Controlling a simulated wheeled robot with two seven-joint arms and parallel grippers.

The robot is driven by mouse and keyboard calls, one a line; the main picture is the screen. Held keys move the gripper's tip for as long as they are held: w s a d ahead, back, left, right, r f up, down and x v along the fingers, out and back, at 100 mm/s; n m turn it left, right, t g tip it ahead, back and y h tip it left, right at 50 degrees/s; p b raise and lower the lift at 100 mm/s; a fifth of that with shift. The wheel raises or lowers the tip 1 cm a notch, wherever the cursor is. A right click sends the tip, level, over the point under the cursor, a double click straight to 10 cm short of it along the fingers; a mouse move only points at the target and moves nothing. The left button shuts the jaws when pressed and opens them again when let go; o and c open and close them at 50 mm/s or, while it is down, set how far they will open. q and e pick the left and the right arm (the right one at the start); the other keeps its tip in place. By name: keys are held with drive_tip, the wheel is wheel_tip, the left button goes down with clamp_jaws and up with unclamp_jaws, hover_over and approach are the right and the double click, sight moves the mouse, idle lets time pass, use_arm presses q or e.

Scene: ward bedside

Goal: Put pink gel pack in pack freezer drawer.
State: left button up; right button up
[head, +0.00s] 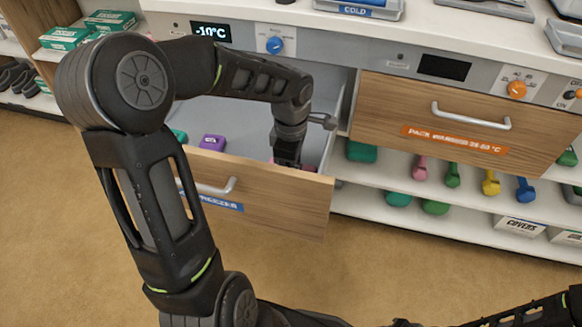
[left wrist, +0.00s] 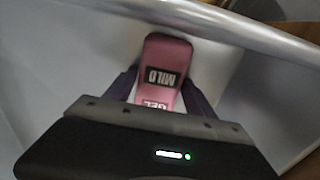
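The pack freezer drawer (head: 262,190) is pulled open under the -10°C display, with a wood front and a pale inside. My left gripper (head: 287,163) points down into the drawer's right part, near the front panel. In the head view, only a sliver of pink shows by the fingertips. My right gripper is not in view.
A purple pack (head: 212,142) and a teal pack (head: 179,135) lie in the drawer's left part. The pack warmer drawer (head: 440,120) is to the right, above shelves of coloured dumbbells. The counter (head: 450,35) runs above. The floor (head: 60,220) in front is clear.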

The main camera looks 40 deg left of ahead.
use_arm(q)
drive_tip(key=o, duration=0.3)
drive_tip(key=shift+r, duration=0.2)
wheel_tip(320, 180, up, 12)
drive_tip(key=p, duration=0.3)
idle(0.7)
